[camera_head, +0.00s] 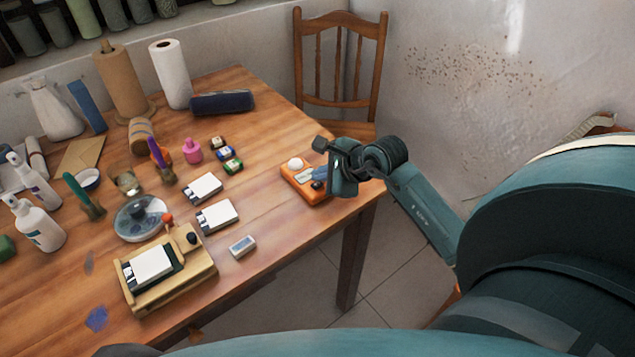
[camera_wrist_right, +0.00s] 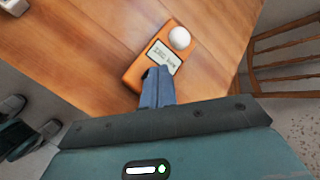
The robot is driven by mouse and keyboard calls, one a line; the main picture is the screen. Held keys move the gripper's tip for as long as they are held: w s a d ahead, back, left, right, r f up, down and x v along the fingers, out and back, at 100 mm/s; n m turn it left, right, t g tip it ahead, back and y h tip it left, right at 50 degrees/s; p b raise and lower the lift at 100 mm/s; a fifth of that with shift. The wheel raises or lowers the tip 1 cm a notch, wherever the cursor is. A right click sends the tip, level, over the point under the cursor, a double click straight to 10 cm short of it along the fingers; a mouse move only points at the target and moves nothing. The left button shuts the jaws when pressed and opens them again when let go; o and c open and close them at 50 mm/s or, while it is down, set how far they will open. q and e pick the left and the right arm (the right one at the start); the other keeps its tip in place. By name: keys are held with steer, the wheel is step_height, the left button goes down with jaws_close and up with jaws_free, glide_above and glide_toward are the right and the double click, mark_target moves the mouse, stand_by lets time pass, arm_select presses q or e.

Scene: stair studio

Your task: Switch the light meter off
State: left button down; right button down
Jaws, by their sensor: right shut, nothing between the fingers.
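The light meter is an orange box (camera_head: 309,193) near the right edge of the wooden table, with a white dome on top. In the right wrist view the light meter (camera_wrist_right: 139,72) shows its white dome and a pale display with dark marks. My right gripper (camera_head: 315,178) is over its near part; in the wrist view the blue fingers (camera_wrist_right: 157,84) are shut and empty at the end of the meter away from the dome. They cover part of that end, so any switch there is hidden. I cannot tell whether they touch it. My left gripper is not in view.
A small grey-white device (camera_head: 243,246) lies near the table's front edge. White cards (camera_head: 217,216), a wooden jig (camera_head: 170,280) and small coloured boxes (camera_head: 221,153) stand to the left. A wooden chair (camera_head: 340,70) stands behind the table corner.

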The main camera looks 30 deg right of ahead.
mark_target(321, 189)
steer(key=shift+f, duration=0.1)
stand_by(0.3)
steer(key=shift+f+b, duration=0.35)
steer(key=shift+b, duration=0.05)
steer(key=shift+f, duration=0.15)
stand_by(0.5)
steer(key=shift+r+p, duration=0.3)
steer(key=shift+r, duration=0.3)
step_height(321, 189, up, 6)
steer(key=p, duration=0.4)
stand_by(0.4)
